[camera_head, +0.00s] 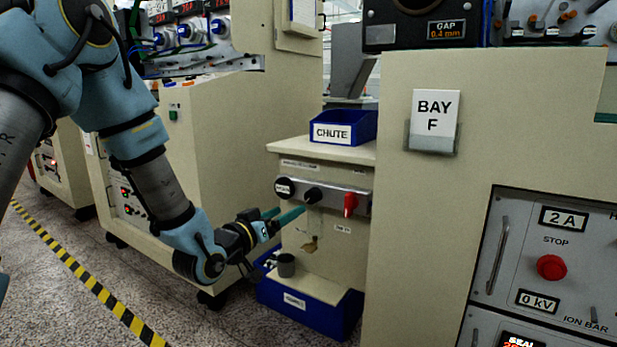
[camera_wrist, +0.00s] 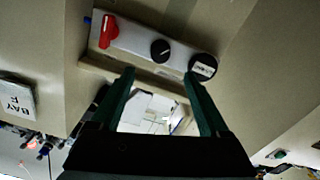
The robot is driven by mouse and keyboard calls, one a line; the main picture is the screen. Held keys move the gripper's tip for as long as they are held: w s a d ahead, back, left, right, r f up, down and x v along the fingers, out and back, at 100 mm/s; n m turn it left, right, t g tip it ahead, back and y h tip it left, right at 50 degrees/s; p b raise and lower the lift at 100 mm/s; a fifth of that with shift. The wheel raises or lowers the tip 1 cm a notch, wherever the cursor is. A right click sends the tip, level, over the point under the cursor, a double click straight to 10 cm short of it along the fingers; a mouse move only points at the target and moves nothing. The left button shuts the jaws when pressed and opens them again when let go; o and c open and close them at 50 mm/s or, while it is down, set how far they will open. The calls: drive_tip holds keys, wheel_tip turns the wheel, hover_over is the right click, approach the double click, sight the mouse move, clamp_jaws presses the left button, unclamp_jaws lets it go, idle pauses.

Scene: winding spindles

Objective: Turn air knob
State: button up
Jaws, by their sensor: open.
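A grey control strip (camera_head: 328,196) on the beige cabinet carries a labelled round black knob (camera_head: 284,188), a plain black knob (camera_head: 313,195) and a red lever knob (camera_head: 350,204). The small lettering is too small to read, so I cannot tell which is the air knob. My gripper (camera_head: 285,213) is open, its teal fingers spread just below and in front of the two black knobs. In the wrist view the red knob (camera_wrist: 108,31), plain black knob (camera_wrist: 160,50) and labelled knob (camera_wrist: 203,67) lie beyond the fingertips (camera_wrist: 159,75). Nothing is between the fingers.
A blue CHUTE bin (camera_head: 345,127) stands on the cabinet top. The beige BAY F cabinet (camera_head: 430,220) juts out at the right. Another beige cabinet (camera_head: 215,140) stands behind my arm.

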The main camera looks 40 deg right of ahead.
sight(309, 198)
drive_tip(key=shift+n, duration=0.3)
drive_tip(key=b+x, duration=0.1)
drive_tip(key=x, duration=0.9)
drive_tip(key=shift+w+d, duration=0.1)
drive_tip(key=shift+d, duration=0.25)
clamp_jaws()
